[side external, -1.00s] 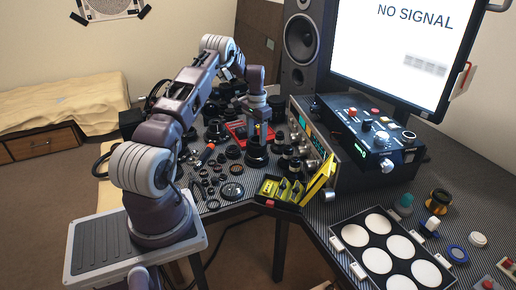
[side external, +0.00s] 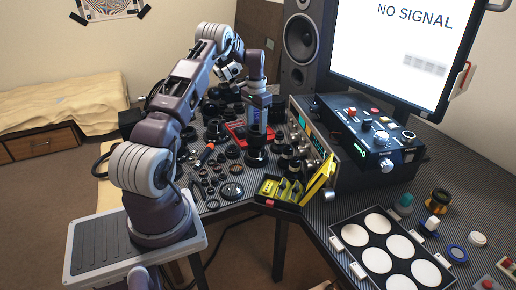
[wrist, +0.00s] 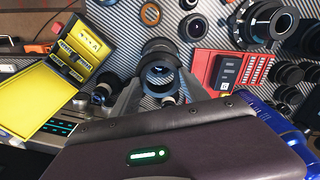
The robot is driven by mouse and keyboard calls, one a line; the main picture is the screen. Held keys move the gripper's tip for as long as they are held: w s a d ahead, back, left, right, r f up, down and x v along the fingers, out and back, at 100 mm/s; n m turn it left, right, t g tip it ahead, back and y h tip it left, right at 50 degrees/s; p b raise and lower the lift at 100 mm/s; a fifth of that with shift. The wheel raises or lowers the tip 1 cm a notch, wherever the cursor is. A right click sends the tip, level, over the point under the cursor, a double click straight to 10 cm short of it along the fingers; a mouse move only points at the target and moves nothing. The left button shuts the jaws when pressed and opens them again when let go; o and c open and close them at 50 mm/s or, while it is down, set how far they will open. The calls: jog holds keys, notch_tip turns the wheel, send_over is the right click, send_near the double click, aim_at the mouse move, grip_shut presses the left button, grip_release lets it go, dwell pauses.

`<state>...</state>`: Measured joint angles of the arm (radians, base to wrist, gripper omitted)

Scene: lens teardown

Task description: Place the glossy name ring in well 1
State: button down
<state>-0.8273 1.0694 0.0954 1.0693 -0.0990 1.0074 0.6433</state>
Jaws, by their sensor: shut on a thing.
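My gripper (side external: 257,134) points down in the side external view, a little above an upright black lens barrel (side external: 256,157). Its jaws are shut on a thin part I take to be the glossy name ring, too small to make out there. A dark tray (side external: 350,248) with several round white wells lies at the lower right, well away from my gripper. I cannot read which well is number 1. The wells that show look empty.
Loose black lens parts crowd the table around the barrel. A yellow open case (side external: 283,190) stands in front. A receiver with knobs (side external: 313,135) and a black control box (side external: 372,137) stand to the right, with a monitor behind. A red tool case (wrist: 225,72) lies close by.

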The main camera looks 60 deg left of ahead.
notch_tip(320, 180, up, 19)
jog(key=w+d+m, duration=0.5)
jog(key=w+d, duration=0.1)
jog(key=d, duration=0.6)
jog(key=w+d+m, duration=0.5)
jog(key=w+d, duration=0.1)
jog(key=d, duration=0.6)
jog(key=d+m, duration=0.8)
jog(key=d, duration=1.3)
jog(key=f, duration=2.8)
jog(key=shift+s+d, duration=0.2)
jog(key=shift+s, duration=0.1)
jog(key=c, duration=0.6)
grip_release()
